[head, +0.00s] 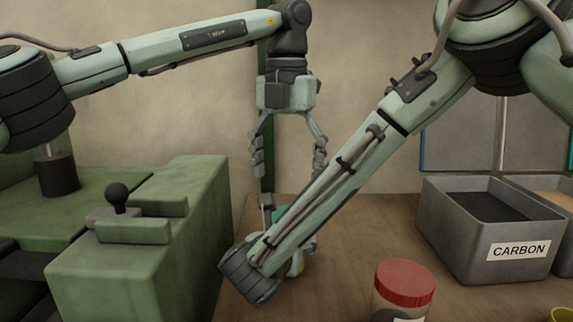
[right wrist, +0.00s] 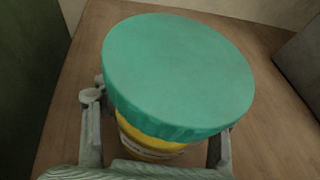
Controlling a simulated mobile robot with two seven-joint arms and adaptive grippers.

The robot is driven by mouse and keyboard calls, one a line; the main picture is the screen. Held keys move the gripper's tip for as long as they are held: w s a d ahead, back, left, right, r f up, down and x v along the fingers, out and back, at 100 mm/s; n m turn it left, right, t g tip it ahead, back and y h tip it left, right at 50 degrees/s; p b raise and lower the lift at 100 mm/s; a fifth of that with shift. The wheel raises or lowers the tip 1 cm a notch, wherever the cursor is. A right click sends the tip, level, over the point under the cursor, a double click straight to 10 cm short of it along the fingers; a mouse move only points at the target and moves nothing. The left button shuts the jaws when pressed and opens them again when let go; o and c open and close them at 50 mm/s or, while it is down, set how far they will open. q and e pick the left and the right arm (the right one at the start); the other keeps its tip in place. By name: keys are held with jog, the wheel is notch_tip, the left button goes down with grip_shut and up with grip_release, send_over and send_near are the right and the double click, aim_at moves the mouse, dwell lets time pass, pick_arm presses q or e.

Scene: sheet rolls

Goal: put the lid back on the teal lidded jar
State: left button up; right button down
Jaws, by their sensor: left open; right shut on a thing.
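The teal lid (right wrist: 178,72) fills the middle of the right wrist view. It sits over the yellow-labelled jar (right wrist: 150,143); whether it is fully seated I cannot tell. In the head view, only a bit of the teal lid (head: 280,213) shows past my right forearm. My right gripper (right wrist: 158,130) has a finger on each side of the jar and is shut on it; in the head view it is mostly hidden. My left gripper (head: 291,203) points down over the lid, its fingers open and spread. Its right fingertip is hidden behind my right forearm.
A red-lidded jar (head: 404,284) stands at the front of the wooden table (head: 345,285). A grey bin labelled CARBON (head: 455,247) is at the right, with another bin beside it. A yellow rim (head: 562,314) shows at the lower right. Green machinery (head: 140,265) stands at the left.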

aim_at(286, 207)
pick_arm(q)
jog(key=shift+f, duration=3.6)
jog(key=c, duration=1.2)
jog(key=shift+m, duration=0.8)
jog(key=o, duration=1.3)
jog(key=shift+r, duration=2.3)
